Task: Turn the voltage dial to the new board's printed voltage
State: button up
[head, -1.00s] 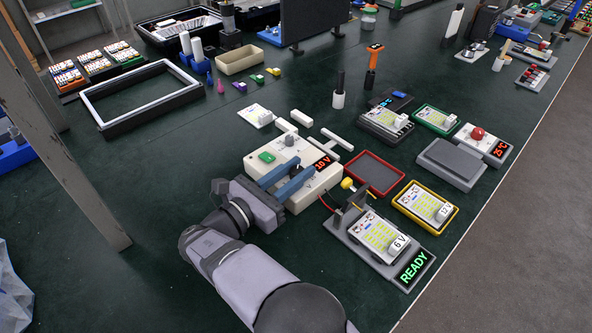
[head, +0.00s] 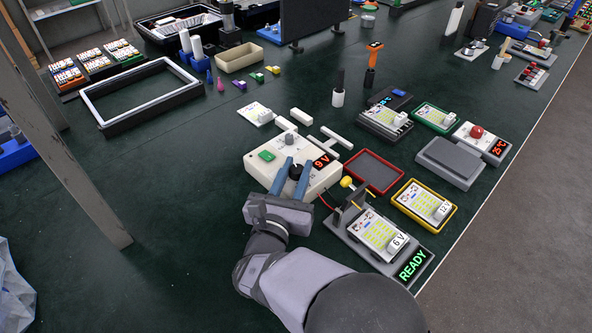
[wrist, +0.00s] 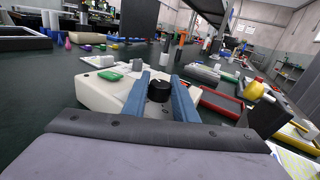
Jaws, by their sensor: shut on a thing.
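The cream power supply box (head: 258,172) has a green button (head: 267,155), a grey knob (head: 289,138) and a red display (head: 322,161) reading 9 V. My gripper (head: 288,170) is shut on the black voltage dial (head: 295,172) on the box's near side. In the wrist view the dial (wrist: 159,90) sits between the blue fingers (wrist: 158,95). The board (head: 381,236) on the grey test stand (head: 350,244) carries a white block printed 6 V (head: 398,242). The stand's sign (head: 413,264) reads READY in green.
A yellow-rimmed tray (head: 446,222) holds another board marked 12 V. An empty red-rimmed tray (head: 351,176) lies right of the box.

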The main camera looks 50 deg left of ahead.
jog(key=n+g+y+b, duration=0.1)
jog(key=y, duration=0.1)
jog(key=n+g+y+b, duration=0.2)
jog(key=shift+w+d+f, duration=0.1)
jog(key=shift+f, duration=0.05)
jog(key=shift+r+n+g+y+b, duration=0.2)
jog(key=shift+n+g+y+b, duration=0.1)
jog(key=shift+n+g+y, duration=0.15)
jog(key=o, duration=1)
jog(key=shift+o, duration=0.2)
jog(key=shift+v, duration=3.7)
